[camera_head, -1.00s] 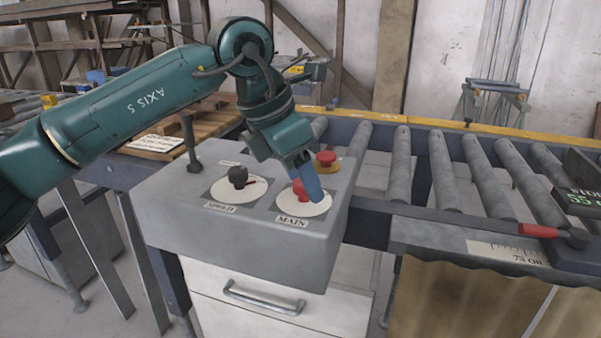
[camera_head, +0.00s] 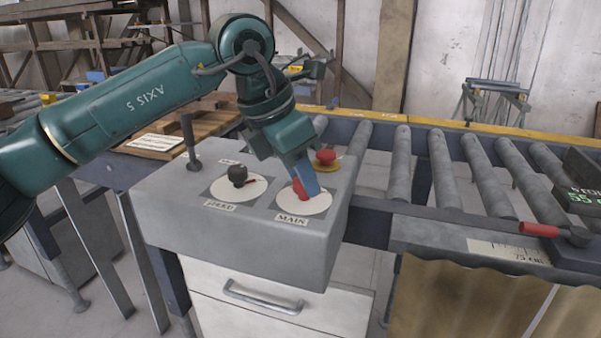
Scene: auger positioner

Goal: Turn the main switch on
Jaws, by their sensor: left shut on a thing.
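The main switch (camera_head: 298,188) is a red knob on a round white dial (camera_head: 290,204) on top of the grey control box, above the label MAIN (camera_head: 292,220). My left gripper (camera_head: 306,188), with blue fingers, reaches down from above and is shut on the red knob. The fingers hide much of the knob, so I cannot tell which way it points. My right gripper is not in view.
On the grey control box (camera_head: 240,240), a black speed knob (camera_head: 238,176) stands left of the main switch. A red emergency button (camera_head: 326,157) is close behind my fingers. A dark lever (camera_head: 190,145) rises at the back left. A roller conveyor (camera_head: 440,170) lies right.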

